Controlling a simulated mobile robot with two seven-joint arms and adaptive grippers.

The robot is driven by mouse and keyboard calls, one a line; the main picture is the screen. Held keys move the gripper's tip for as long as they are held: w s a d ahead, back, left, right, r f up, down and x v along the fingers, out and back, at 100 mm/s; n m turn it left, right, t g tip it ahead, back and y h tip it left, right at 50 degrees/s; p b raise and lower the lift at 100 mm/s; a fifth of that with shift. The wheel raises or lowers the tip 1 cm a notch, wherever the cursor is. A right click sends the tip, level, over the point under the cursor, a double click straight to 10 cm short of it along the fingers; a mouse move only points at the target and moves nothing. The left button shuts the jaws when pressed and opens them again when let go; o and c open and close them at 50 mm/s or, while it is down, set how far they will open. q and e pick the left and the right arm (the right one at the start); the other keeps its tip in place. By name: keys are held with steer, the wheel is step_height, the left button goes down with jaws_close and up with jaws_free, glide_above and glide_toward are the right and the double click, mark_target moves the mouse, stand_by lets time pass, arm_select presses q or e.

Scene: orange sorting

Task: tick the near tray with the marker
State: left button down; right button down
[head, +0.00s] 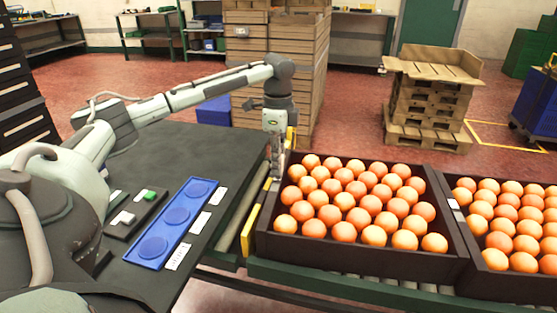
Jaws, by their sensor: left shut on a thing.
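My left gripper (277,172) points down at the left end of the nearer dark tray of oranges (350,262), close to its back left corner. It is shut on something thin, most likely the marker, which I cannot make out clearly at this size. The tray is filled with several oranges. I cannot tell whether the gripper or what it holds touches the tray. A second dark tray of oranges (490,285) stands to the right, with a small white label (453,204) at its left edge. My right gripper is not in view.
Both trays stand on a roller conveyor (330,281) with a yellow guide (249,232). Stacked crates (330,60) stand behind.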

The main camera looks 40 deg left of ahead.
arm_select(q)
steer(key=shift+s+d, duration=0.15)
steer(key=shift+s, duration=0.1)
steer(key=shift+r, duration=0.15)
steer(key=shift+r, duration=3.4)
